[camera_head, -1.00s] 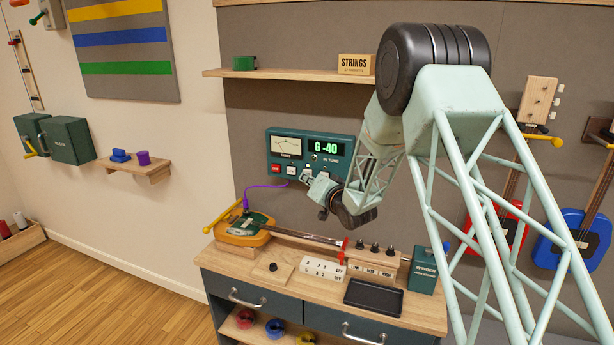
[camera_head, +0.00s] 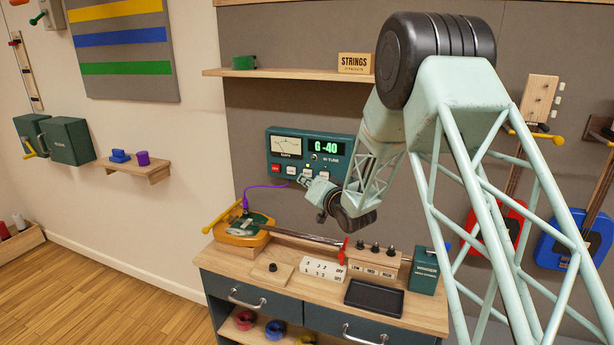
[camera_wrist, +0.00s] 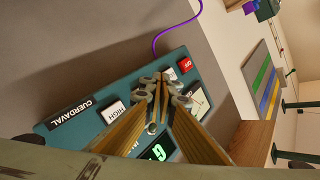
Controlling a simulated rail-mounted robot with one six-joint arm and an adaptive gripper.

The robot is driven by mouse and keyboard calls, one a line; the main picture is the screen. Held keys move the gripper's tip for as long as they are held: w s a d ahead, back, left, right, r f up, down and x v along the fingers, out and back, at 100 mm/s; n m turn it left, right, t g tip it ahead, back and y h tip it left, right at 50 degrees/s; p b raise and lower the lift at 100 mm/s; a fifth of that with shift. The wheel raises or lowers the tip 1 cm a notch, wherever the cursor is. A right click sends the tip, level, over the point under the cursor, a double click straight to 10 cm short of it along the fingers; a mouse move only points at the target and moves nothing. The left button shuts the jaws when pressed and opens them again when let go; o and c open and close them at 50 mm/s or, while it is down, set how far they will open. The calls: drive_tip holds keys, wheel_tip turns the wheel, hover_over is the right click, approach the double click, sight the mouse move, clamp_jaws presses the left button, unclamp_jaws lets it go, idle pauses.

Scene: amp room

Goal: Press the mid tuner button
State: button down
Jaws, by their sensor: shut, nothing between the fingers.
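The green tuner panel (camera_head: 268,152) on the back wall has a needle meter, a display reading G -40 and a row of buttons. A red OFF button (camera_head: 276,169) is at the left, then a white low button (camera_head: 291,171), a pale mid button (camera_head: 307,172) and the high button (camera_head: 322,174). My gripper (camera_head: 301,180) is just in front of the row's lower edge. In the wrist view my gripper (camera_wrist: 165,84) is shut and empty over the button row. It hides the mid button between the low button and HIGH (camera_wrist: 113,111). Contact cannot be told.
Below the panel stands a workbench (camera_head: 225,262) with a string jig (camera_head: 243,232), a white switch block (camera_head: 324,269), a knob block (camera_head: 373,265) and a black tray (camera_head: 374,297). A purple cable (camera_head: 262,187) hangs left of my gripper. A shelf (camera_head: 290,74) is above.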

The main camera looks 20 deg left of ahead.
drive_tip(key=shift+s+b, duration=1.1)
drive_tip(key=shift+s, duration=1.1)
drive_tip(key=shift+r, duration=0.1)
drive_tip(key=s+d+r+h, duration=0.25)
drive_tip(key=d+r, duration=0.25)
drive_tip(key=d, duration=0.5)
drive_tip(key=s+d+r+h, duration=0.1)
drive_tip(key=d+r+h, duration=0.2)
drive_tip(key=d+r, duration=0.55)
drive_tip(key=s+d+r+m+g+h, duration=0.1)
drive_tip(key=s+d+r+h, duration=0.1)
drive_tip(key=s+d, duration=0.7)
drive_tip(key=s+d+r+g+h, duration=0.15)
drive_tip(key=s+d, duration=0.35)
drive_tip(key=d, duration=0.7)
drive_tip(key=s+d+f+g, duration=0.1)
drive_tip(key=s+d, duration=0.4)
drive_tip(key=s, duration=1)
drive_tip(key=s+d+f+g+h, duration=0.1)
drive_tip(key=s+d, duration=0.5)
drive_tip(key=s, duration=1)
drive_tip(key=s+d+g+h, duration=0.1)
drive_tip(key=s+d+g, duration=0.2)
drive_tip(key=s, duration=1.2)
drive_tip(key=d, duration=0.3)
drive_tip(key=shift+s+f, duration=0.25)
drive_tip(key=shift+f, duration=0.15)
